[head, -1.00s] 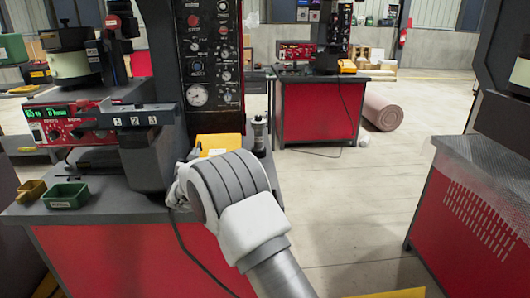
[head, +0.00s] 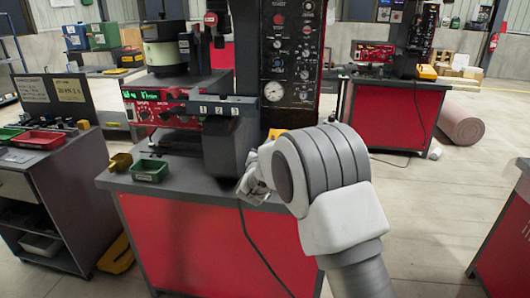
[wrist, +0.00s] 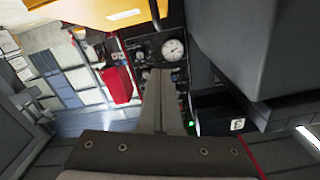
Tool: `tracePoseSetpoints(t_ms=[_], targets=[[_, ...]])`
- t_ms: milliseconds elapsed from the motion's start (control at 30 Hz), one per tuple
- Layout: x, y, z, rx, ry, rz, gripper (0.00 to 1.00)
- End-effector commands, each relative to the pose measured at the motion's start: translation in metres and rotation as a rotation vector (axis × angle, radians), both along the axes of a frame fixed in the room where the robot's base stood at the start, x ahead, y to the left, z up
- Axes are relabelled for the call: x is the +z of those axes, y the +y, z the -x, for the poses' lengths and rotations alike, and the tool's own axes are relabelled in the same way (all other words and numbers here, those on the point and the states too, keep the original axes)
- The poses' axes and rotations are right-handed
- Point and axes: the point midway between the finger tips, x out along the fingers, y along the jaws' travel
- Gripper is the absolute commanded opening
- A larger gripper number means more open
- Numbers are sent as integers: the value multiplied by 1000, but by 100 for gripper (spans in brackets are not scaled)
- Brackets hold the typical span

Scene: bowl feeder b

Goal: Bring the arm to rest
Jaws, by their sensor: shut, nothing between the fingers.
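My arm (head: 340,200) reaches in from the lower right in the head view, over the front of the red workbench. My gripper (head: 248,188) is at its far end, beside the dark grey block under the feeder; the wrist covers part of it. In the wrist view my gripper (wrist: 161,75) points up the picture with its fingers together and nothing between them. The control panel's round gauge (wrist: 173,49) shows just beyond the fingertips. I cannot tell the exact gap between fingers and panel.
The dark block (head: 226,150) and control panel (head: 291,65) stand close around my gripper. A green tray (head: 149,170) sits on the bench (head: 200,185) to the left. A side table with a red tray (head: 38,140) stands further left. Open floor (head: 440,200) lies right.

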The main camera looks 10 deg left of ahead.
Motion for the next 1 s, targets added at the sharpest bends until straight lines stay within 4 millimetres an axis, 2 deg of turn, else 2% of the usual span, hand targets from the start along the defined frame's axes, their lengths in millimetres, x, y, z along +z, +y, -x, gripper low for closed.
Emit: tracePoseSetpoints(t_ms=[100, 233, 400, 533, 667, 767, 1000], targets=[[1, 0, 19, 1, 2, 1, 0], [1, 0, 34, 0, 1, 0, 0], [1, -1, 45, 0, 1, -1, 0], [13, -8, 47, 17, 23, -5, 0], [37, -25, 54, 63, 84, -11, 0], [57, -41, 66, 111, 152, -10, 0], [90, -86, 118, 207, 317, 26, 0]])
